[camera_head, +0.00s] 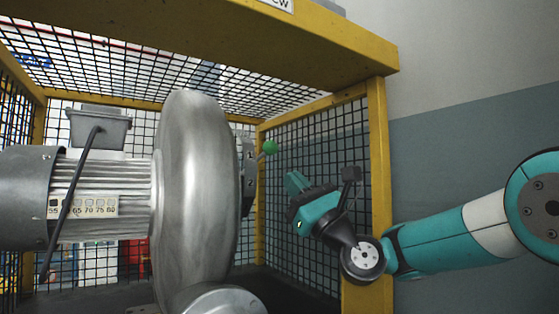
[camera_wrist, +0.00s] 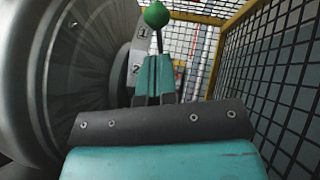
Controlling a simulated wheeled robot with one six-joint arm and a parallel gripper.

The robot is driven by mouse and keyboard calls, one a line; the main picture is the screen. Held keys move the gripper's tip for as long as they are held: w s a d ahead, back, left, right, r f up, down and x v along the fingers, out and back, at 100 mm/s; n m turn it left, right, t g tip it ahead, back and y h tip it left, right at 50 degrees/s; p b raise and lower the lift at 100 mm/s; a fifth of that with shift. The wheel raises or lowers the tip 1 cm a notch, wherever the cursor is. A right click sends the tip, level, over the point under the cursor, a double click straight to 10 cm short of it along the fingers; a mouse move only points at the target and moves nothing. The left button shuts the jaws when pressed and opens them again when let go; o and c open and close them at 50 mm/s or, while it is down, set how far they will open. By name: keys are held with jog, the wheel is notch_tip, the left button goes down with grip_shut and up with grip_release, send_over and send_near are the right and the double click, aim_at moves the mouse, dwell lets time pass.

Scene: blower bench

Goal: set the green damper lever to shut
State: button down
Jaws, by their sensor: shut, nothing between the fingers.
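The green damper lever knob (camera_head: 270,147) sits on a short rod at the right side of the blower's plate (camera_head: 249,175) in the head view. In the wrist view the green knob (camera_wrist: 157,15) stands at the top, its rod running down behind my fingertips. My gripper (camera_head: 292,183) is shut and empty, to the right of and a little below the knob in the head view. Its closed fingers (camera_wrist: 155,78) point toward the lever in the wrist view. I cannot tell whether they touch the rod. Labels "1" (camera_wrist: 143,32) and "2" (camera_wrist: 136,69) show on the plate beside the lever.
The silver blower housing (camera_head: 195,190) and its motor (camera_head: 105,190) fill the left. A yellow-framed mesh cage (camera_head: 378,170) encloses the blower, with its right mesh wall close beside my gripper.

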jog(key=p+x, duration=0.1)
jog(key=x, duration=0.4)
jog(key=shift+a+p, duration=0.1)
jog(key=shift+p, duration=0.25)
